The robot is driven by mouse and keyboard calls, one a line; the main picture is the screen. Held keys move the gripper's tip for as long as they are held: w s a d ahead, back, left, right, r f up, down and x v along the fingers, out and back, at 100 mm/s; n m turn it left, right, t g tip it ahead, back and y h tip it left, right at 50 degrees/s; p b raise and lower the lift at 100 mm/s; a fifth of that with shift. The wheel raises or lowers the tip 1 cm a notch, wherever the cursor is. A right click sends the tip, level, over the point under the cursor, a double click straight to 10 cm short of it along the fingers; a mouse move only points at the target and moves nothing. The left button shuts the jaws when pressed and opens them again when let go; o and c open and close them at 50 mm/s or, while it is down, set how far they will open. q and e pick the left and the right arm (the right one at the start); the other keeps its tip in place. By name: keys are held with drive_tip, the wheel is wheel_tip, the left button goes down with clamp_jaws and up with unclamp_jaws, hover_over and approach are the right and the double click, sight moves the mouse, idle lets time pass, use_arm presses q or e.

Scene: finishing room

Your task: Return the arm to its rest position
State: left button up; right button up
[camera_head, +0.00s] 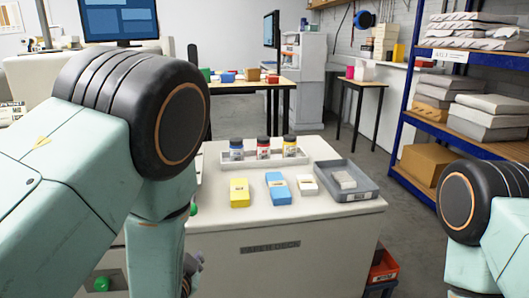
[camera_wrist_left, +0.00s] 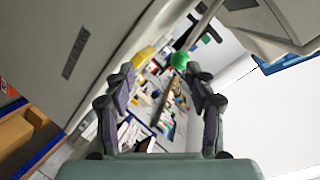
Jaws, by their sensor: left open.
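My left arm comes in from the left of the head view, bent down in front of the white deck. My left gripper (camera_head: 192,272) shows only in part, low in front of the deck's left side. In the left wrist view, the left gripper (camera_wrist_left: 160,78) has its two fingers spread apart with nothing held between them. A green round thing (camera_wrist_left: 180,60) and a yellow thing (camera_wrist_left: 145,53) show beyond the fingertips; I cannot tell how far off. My right arm shows at the right edge of the head view, and its gripper is out of view.
The white deck (camera_head: 300,240) carries a yellow box (camera_head: 239,193), a blue box (camera_head: 279,190), a small white box (camera_head: 307,185), a grey tray (camera_head: 362,193) and a rack of three jars (camera_head: 263,148). A blue shelf (camera_head: 399,100) stands right. Open floor (camera_head: 420,225) lies between.

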use_arm(q)
drive_tip(key=s+a+f+n+g+h, duration=0.15)
drive_tip(key=s+f+n+g, duration=0.35)
drive_tip(key=s+f+g, duration=0.75)
drive_tip(key=s+f+n+g, duration=0.1)
drive_tip(key=s+f, duration=0.3)
drive_tip(key=s, duration=0.7)
drive_tip(key=s+f+n+g+h, duration=0.1)
drive_tip(key=s+f, duration=0.3)
drive_tip(key=s, duration=0.8)
drive_tip(key=shift+f+n, duration=0.3)
drive_tip(key=shift+f, duration=0.1)
